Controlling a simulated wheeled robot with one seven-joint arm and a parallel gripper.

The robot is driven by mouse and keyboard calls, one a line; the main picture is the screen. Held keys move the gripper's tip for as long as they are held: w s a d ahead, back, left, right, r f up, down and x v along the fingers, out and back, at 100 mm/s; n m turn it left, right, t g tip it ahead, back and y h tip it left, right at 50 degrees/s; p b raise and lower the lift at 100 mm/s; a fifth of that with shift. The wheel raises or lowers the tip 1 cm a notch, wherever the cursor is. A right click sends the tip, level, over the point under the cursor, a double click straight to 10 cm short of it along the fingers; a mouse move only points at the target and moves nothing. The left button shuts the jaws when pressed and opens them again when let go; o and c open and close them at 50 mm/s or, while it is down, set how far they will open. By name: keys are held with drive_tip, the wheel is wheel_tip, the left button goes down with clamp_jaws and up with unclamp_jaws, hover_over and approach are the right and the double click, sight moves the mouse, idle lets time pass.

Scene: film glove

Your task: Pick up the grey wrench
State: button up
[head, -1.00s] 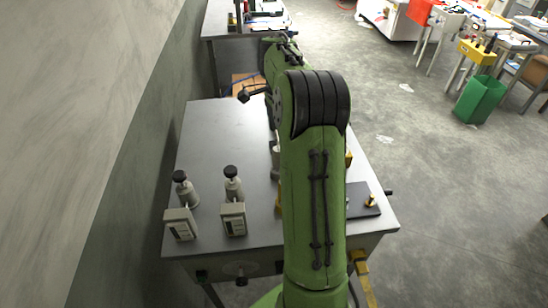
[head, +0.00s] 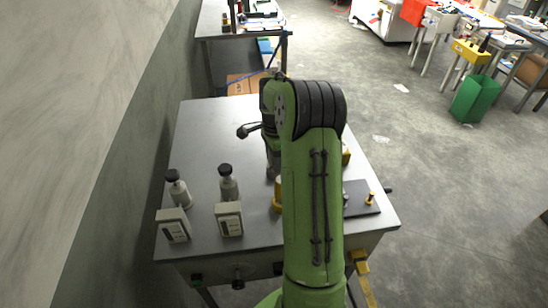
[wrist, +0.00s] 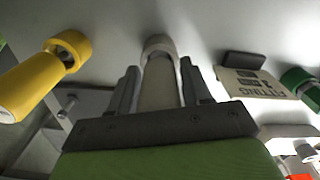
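In the wrist view the grey wrench (wrist: 159,72) has a pale grey shaft and a ring-shaped far end. It lies between the two dark fingers of my gripper (wrist: 160,85), with its ring end beyond the fingertips. The fingers are apart, one on each side of the shaft; I see no clear contact with it. In the head view my green arm hides the gripper and most of the area under it.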

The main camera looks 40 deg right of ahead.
clamp_jaws()
wheel_tip(320, 180, up, 10)
drive_tip(key=shift+r+p, duration=0.1)
drive_tip(key=shift+p, duration=1)
drive_tip(key=shift+c, duration=1.5)
unclamp_jaws()
clamp_jaws()
